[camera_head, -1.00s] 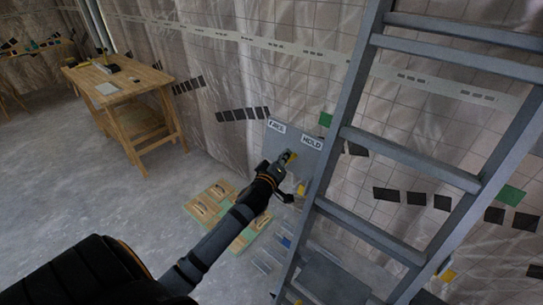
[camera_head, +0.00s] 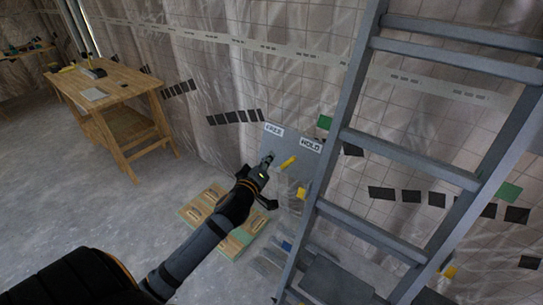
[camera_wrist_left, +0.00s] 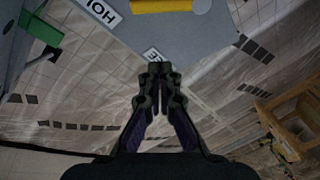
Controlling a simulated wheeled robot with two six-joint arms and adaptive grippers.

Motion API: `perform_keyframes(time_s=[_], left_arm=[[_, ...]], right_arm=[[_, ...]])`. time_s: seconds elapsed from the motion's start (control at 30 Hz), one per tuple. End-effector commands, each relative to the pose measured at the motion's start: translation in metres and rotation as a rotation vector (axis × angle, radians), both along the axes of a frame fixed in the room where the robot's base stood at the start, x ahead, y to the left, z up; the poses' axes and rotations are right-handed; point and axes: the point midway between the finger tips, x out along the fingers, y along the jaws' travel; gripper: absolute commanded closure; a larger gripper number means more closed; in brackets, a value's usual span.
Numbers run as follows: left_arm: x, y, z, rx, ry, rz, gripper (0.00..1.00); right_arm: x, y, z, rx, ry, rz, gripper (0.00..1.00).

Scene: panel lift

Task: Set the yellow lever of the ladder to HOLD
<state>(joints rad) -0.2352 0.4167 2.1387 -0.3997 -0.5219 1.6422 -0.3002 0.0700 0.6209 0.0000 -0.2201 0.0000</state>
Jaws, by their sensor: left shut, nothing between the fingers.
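The yellow lever (camera_head: 288,162) is on a grey plate (camera_head: 276,143) beside the ladder (camera_head: 337,150). It slants up and right, its upper end toward the HOLD label (camera_head: 311,145). The FREE label (camera_head: 273,130) is at the plate's upper left. My left gripper (camera_head: 267,160) is shut and empty, just left of the lever with a visible gap. In the left wrist view, the lever (camera_wrist_left: 168,5) is at the top edge, beyond my shut fingertips (camera_wrist_left: 160,70), which partly cover the FREE label. My right gripper is out of view.
A wooden workbench (camera_head: 112,85) stands at the far left. A pallet-like wooden piece (camera_head: 205,208) lies on the floor below my left arm. The plastic-covered wall (camera_head: 215,75) is behind the ladder. Open floor lies to the left.

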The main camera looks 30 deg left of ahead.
Motion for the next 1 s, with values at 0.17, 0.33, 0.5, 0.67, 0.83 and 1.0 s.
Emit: perform_keyframes(time_s=[0.17, 0.33, 0.5, 0.67, 0.83, 1.0], left_arm=[[-0.03, -0.004, 0.001, 0.005, 0.002, -0.001, 1.0], [-0.041, -0.006, 0.004, 0.001, 0.0, 0.0, 1.0], [-0.042, -0.007, 0.005, -0.001, -0.001, 0.001, 1.0], [-0.042, -0.006, 0.005, -0.001, -0.001, 0.001, 1.0], [-0.042, -0.006, 0.005, -0.001, -0.001, 0.001, 1.0], [-0.038, 0.004, -0.026, 0.042, 0.06, 0.015, 1.0]], right_arm=[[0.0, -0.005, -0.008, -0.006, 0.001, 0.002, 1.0], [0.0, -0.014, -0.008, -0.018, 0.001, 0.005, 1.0], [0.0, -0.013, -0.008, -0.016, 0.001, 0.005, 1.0], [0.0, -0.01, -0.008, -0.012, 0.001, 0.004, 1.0], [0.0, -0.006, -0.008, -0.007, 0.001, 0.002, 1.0], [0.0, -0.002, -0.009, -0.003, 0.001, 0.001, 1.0]])
